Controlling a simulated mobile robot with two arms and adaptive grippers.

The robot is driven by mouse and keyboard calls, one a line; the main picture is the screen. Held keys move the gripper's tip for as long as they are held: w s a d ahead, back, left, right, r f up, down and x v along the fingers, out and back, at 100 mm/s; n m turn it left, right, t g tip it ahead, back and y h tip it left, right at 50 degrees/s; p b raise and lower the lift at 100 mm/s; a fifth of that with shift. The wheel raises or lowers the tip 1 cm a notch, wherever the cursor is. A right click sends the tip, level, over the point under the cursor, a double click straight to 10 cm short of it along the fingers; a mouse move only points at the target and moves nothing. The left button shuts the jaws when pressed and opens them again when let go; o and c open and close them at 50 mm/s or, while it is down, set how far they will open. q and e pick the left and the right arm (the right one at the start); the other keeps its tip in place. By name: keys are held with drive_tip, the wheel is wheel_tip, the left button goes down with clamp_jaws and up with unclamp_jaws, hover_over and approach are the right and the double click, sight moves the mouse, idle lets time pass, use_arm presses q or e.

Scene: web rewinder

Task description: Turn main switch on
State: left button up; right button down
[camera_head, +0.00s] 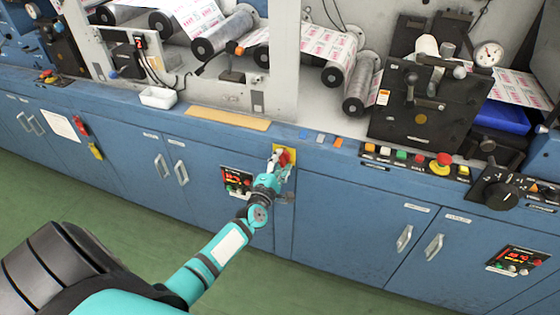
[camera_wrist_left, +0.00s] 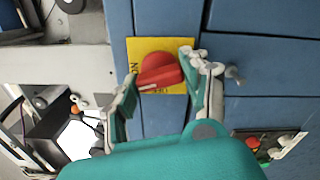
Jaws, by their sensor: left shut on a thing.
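The main switch is a red rotary knob (camera_wrist_left: 160,70) on a yellow plate (camera_wrist_left: 178,45), fixed to the blue cabinet front. In the head view the red knob (camera_head: 284,158) and yellow plate (camera_head: 291,152) show partly behind my left gripper (camera_head: 277,162). In the left wrist view my left gripper (camera_wrist_left: 160,76) has one finger on each side of the knob, shut on it. Some dark lettering shows on the plate, partly hidden by the knob. My right gripper is in neither view.
A small control panel (camera_head: 237,182) with buttons sits just left of the switch. A row of buttons with a yellow-based red stop button (camera_head: 442,161) lies to the right. The blue cabinets (camera_head: 345,205) have protruding door handles. Green floor (camera_head: 150,222) in front is clear.

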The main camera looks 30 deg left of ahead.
use_arm(q)
drive_tip(key=shift+m+p, duration=0.4)
drive_tip(key=shift+m, duration=1.2)
drive_tip(key=shift+f+m, duration=0.1)
drive_tip(key=shift+m, duration=0.2)
drive_tip(key=o, duration=1.2)
drive_tip(key=shift+c, duration=0.2)
drive_tip(key=v, duration=1.2)
